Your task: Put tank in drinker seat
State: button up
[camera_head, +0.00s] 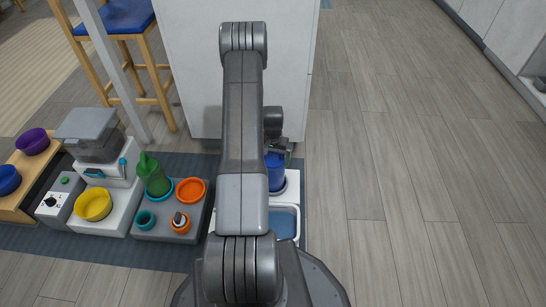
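The blue tank (276,177) shows just right of my arm, at the back part of the white drinker (297,190). The drinker's front basin (284,224) holds blue water and is partly covered by my arm. My gripper (280,152) is at the top of the tank. My arm hides its left side, and I cannot see whether its fingers are closed on the tank. The seat is hidden under the tank, so I cannot tell whether the tank rests in it or hangs just above.
A white cabinet (190,70) stands behind. Open floor lies right.

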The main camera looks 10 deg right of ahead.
notch_tip(320, 180, up, 12)
jog(key=p, duration=0.4)
jog(key=shift+r, duration=0.2)
